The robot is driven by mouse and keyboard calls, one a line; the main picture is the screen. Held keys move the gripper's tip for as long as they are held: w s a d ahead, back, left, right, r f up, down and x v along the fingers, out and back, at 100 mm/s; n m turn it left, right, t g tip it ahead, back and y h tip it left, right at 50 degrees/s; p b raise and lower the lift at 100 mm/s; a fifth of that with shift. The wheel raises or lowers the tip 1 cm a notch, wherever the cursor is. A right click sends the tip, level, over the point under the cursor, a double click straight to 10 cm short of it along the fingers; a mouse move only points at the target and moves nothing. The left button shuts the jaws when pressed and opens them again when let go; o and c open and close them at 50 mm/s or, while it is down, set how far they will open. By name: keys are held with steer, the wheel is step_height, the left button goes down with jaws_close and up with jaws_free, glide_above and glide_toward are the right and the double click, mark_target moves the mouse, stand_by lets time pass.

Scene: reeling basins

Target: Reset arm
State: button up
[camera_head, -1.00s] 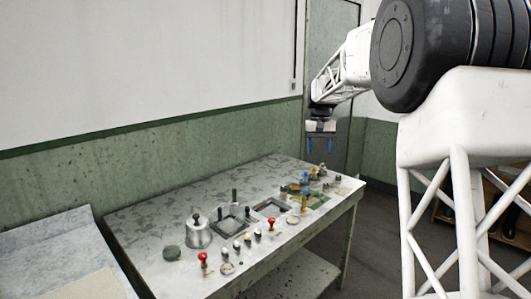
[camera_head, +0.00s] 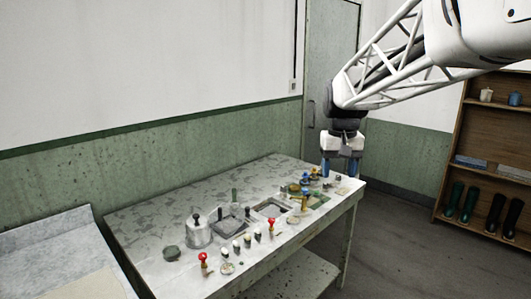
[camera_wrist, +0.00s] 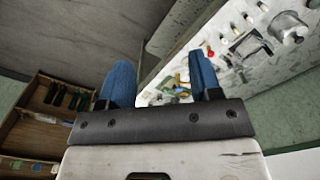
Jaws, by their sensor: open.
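My gripper (camera_head: 341,167) hangs pointing down near the far right end of the worktable (camera_head: 150,215), above or beside its edge. Its two blue fingers are apart with nothing between them. The wrist view shows the same open blue fingers (camera_wrist: 160,85), with the table's edge and floor beyond them. My white lattice arm reaches in from the upper right in the head view.
The table carries a metal bell-shaped pot (camera_head: 198,232), red-topped pieces (camera_head: 203,258), a dark square-framed basin (camera_head: 272,207) and several small items. A grey bench (camera_head: 60,250) stands at left. A wooden shelf (camera_head: 452,150) with boots stands at right. Floor between is clear.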

steer(key=s+f, duration=0.4)
steer(key=s, duration=0.6)
steer(key=s+f+t, duration=0.1)
steer(key=s+f, duration=0.3)
steer(key=s, duration=0.7)
steer(key=s+f+t, duration=0.1)
steer(key=s+f, duration=0.3)
steer(key=s, duration=0.6)
steer(key=shift+s, duration=0.4)
